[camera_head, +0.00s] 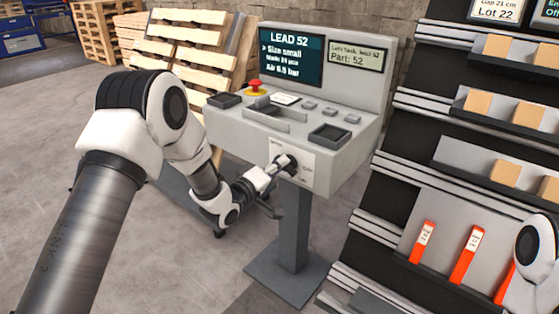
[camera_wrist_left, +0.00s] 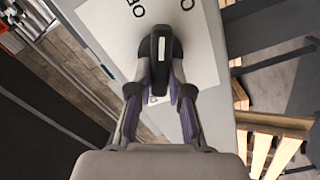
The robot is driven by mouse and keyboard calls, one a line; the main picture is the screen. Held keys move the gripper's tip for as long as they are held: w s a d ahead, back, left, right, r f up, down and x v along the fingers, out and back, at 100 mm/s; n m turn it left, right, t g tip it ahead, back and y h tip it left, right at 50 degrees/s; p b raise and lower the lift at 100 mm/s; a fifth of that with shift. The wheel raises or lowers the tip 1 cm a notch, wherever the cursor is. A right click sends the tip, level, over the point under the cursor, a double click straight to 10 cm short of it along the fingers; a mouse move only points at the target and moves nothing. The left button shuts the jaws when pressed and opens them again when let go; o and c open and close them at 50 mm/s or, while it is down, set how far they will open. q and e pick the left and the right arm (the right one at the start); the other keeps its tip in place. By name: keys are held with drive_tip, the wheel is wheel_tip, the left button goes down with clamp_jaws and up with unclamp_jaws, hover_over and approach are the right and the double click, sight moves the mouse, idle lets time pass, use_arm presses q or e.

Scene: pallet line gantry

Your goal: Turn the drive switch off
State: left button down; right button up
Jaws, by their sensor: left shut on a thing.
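The drive switch (camera_head: 291,162) is a black rotary knob on a white label plate (camera_head: 307,166) on the front face of the grey control console (camera_head: 345,165). My left gripper (camera_head: 281,165) reaches it from the left and is shut on it. In the left wrist view the black knob (camera_wrist_left: 160,52) with a white pointer mark stands between the two fingers of my left gripper (camera_wrist_left: 160,85). The fingers hide its sides. The plate's lettering is partly covered, so I cannot read the setting. Part of my right arm shows at the right edge, but its gripper is not in view.
The console top carries a red emergency button (camera_head: 256,87), grey buttons, black trays (camera_head: 329,135) and a screen (camera_head: 291,55) reading LEAD 52. Wooden pallets (camera_head: 190,50) lean behind it. A rack (camera_head: 440,150) with boxes and orange items stands close on the right. Floor at left is clear.

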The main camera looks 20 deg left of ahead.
use_arm(q)
drive_tip(key=n+p, duration=0.1)
drive_tip(key=n, duration=0.4)
drive_tip(key=shift+f+p, duration=0.2)
drive_tip(key=shift+p, duration=0.15)
drive_tip(key=shift+n, duration=0.3)
drive_tip(key=c, duration=1.1)
unclamp_jaws()
drive_tip(key=shift+a+f, duration=0.1)
drive_tip(key=v, duration=1.2)
